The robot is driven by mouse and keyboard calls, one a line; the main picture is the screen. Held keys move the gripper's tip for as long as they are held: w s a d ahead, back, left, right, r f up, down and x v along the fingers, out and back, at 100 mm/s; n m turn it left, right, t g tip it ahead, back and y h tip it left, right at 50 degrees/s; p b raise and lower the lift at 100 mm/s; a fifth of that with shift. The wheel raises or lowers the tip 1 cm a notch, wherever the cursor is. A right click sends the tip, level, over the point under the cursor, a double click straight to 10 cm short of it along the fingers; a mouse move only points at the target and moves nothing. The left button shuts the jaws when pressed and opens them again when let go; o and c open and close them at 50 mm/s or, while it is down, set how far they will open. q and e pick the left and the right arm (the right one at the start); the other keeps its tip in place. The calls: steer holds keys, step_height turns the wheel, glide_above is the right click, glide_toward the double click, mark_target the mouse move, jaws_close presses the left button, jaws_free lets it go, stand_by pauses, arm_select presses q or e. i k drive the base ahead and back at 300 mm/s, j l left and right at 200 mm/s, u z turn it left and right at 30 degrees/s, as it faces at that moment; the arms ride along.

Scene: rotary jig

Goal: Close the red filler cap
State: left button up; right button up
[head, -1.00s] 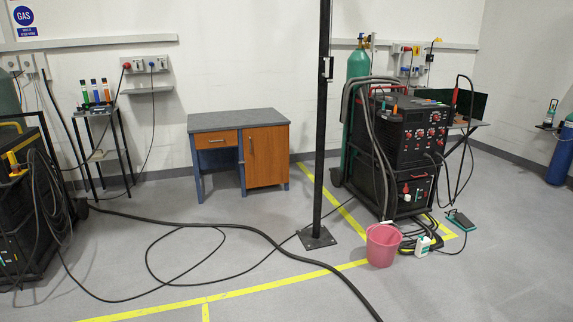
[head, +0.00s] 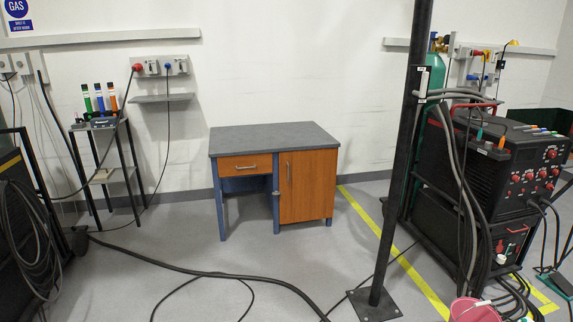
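The black welding machine (head: 512,165) stands at the right on a cart. On the front of its lower unit is a small red part (head: 511,229) beside a pale label, with a small white part (head: 501,258) below it. The red part may be the filler cap, but it is too small to tell for sure, or to tell whether it is open. Neither of my grippers is in view.
A black post (head: 397,170) on a square floor plate stands left of the machine. A pink bucket (head: 473,311) sits in front. Thick hoses and a cable (head: 205,268) cross the floor. A desk (head: 275,140) stands at the wall; some floor before it is clear.

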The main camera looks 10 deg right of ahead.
mark_target(499, 248)
steer(key=i+z, duration=0.1)
steer(key=i, duration=0.55)
steer(key=i+j, duration=0.1)
steer(key=i, duration=0.55)
steer(key=i+j+z, duration=0.15)
steer(key=i, duration=0.5)
steer(key=i+z, duration=0.6)
steer(key=z, duration=0.25)
steer(key=i+j+z, duration=0.2)
steer(key=z, duration=0.2)
steer(key=i+j+z, duration=0.3)
steer(key=z, duration=0.15)
steer(key=i+j+z, duration=0.2)
steer(key=z, duration=0.2)
steer(key=j, duration=0.1)
